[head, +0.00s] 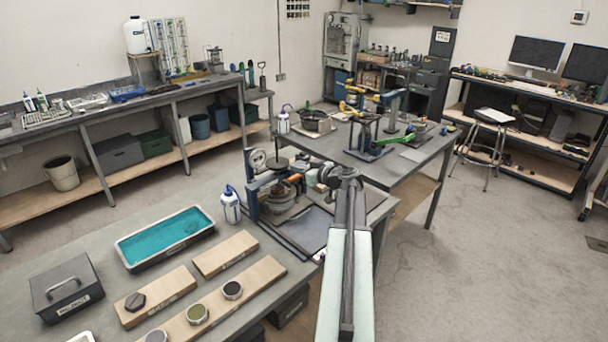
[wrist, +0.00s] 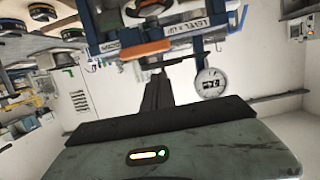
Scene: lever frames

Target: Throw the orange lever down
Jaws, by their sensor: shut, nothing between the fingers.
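A white bottle with a blue top (head: 230,204) stands left of the press. A teal-filled tray (head: 165,238), wooden boards (head: 225,254) and a grey box (head: 66,287) cover the near bench. A second bench with a yellow-handled press (head: 366,125) stands behind. Open floor lies to the right.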

